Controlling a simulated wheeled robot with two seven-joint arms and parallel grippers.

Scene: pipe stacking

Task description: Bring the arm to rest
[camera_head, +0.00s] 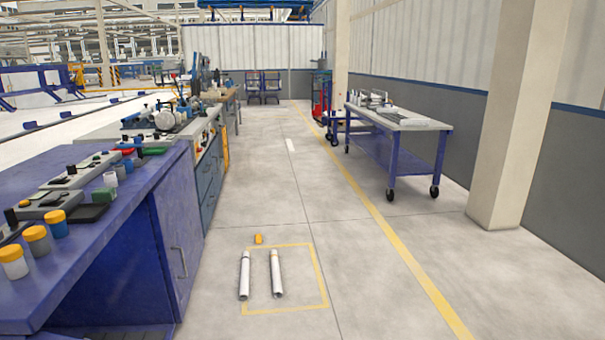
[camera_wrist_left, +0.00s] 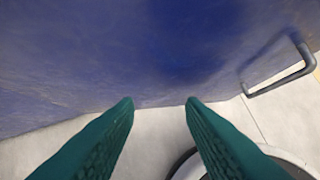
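My left gripper (camera_wrist_left: 160,102) shows in the left wrist view as two green fingers set apart, with nothing between them. Its fingertips point toward the blue cabinet (camera_wrist_left: 140,50), whose metal handle (camera_wrist_left: 280,75) is at the right. Whether the fingertips touch the cabinet I cannot tell. Neither arm shows in the head view, so my right gripper is out of sight.
A small orange object (camera_head: 259,239) lies just beyond the square. A blue workbench (camera_head: 120,205) with jars and devices stands at the left. A wheeled table (camera_head: 395,118) and a pillar (camera_head: 515,120) stand at the right.

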